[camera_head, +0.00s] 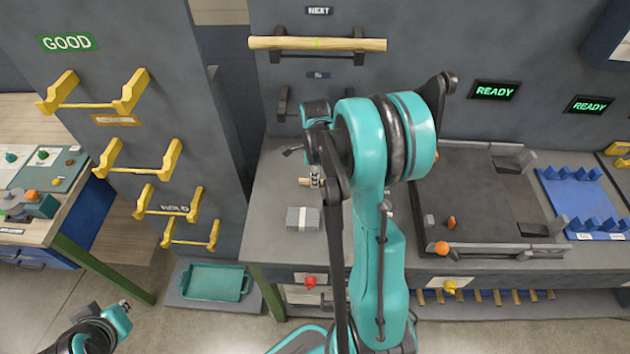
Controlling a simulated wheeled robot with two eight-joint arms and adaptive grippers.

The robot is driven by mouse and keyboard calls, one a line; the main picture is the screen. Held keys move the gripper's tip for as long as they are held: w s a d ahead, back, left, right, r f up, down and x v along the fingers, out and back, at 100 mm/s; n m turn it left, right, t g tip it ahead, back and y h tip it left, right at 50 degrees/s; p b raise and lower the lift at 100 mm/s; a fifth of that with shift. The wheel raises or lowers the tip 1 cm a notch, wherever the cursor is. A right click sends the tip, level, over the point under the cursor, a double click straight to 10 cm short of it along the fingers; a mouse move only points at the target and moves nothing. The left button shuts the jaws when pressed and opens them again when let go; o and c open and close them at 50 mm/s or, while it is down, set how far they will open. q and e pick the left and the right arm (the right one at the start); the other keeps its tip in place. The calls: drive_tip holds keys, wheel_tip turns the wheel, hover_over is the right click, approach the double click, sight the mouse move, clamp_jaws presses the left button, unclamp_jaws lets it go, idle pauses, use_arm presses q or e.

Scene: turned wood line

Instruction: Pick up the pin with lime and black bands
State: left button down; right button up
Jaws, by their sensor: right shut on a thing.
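A long pale wooden pin (275,43) lies level across two dark hooks under the NEXT sign, with a thin lime mark near its middle. I cannot make out a black band on it. My right arm rises through the centre, and its gripper (315,178) is low over the grey bench, mostly hidden behind the arm. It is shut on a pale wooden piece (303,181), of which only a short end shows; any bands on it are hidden. My left gripper (124,305) is at the lower left, away from the pins; its jaws are too small to read.
Empty yellow hooks (130,92) line the GOOD and HOLD panel at left. A teal tray (215,282) sits below. A grey block (302,218) stands on the bench. A dark tray (470,193) and blue rack (580,200) are at right.

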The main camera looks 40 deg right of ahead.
drive_tip(key=s+a+r+p, duration=0.2)
drive_tip(key=s+r+p, duration=0.1)
drive_tip(key=s+r, duration=0.5)
drive_tip(key=s, duration=0.3)
drive_tip(key=shift+s+a, duration=0.15)
drive_tip(key=shift+s, duration=0.1)
drive_tip(key=shift+f, duration=0.1)
